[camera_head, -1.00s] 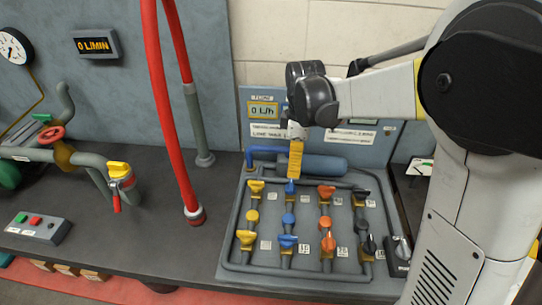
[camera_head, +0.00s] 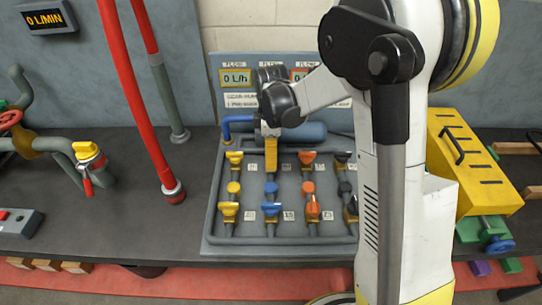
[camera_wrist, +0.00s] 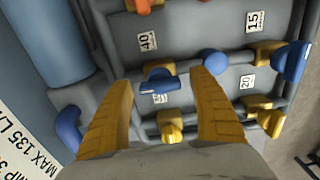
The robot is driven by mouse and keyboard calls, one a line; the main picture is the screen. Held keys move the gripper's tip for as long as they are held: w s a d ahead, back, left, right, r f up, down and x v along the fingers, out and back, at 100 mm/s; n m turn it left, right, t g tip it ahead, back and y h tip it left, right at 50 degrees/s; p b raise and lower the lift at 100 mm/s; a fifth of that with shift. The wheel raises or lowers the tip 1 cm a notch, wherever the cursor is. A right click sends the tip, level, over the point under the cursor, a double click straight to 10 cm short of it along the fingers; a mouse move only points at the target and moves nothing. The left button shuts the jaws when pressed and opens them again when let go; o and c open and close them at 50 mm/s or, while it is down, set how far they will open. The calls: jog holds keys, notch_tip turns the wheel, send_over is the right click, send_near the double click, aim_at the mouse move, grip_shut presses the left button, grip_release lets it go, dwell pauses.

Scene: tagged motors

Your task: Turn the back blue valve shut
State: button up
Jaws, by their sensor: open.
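The back blue valve (camera_wrist: 160,82) has a small blue lever on a brass body. In the wrist view its lever lies roughly along its pipe. My gripper (camera_wrist: 164,79) is open, with its yellow fingers on either side of this lever; I cannot tell whether they touch it. In the head view my gripper (camera_head: 271,172) points down over the panel and hides the back blue valve. The front blue valve (camera_head: 271,209) stands nearer in the same column, its lever across the pipe (camera_wrist: 292,62). A round blue knob (camera_wrist: 215,62) sits between the two valves.
Back yellow (camera_head: 234,157) and back orange (camera_head: 307,158) valves flank the column closely. The raised grey panel (camera_head: 215,243) stands on a dark bench. A blue cylinder (camera_head: 310,131) lies behind. Red hoses (camera_head: 130,100) rise at left; a yellow toolbox (camera_head: 470,165) stands at right.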

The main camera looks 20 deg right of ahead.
jog(key=c, duration=1.2)
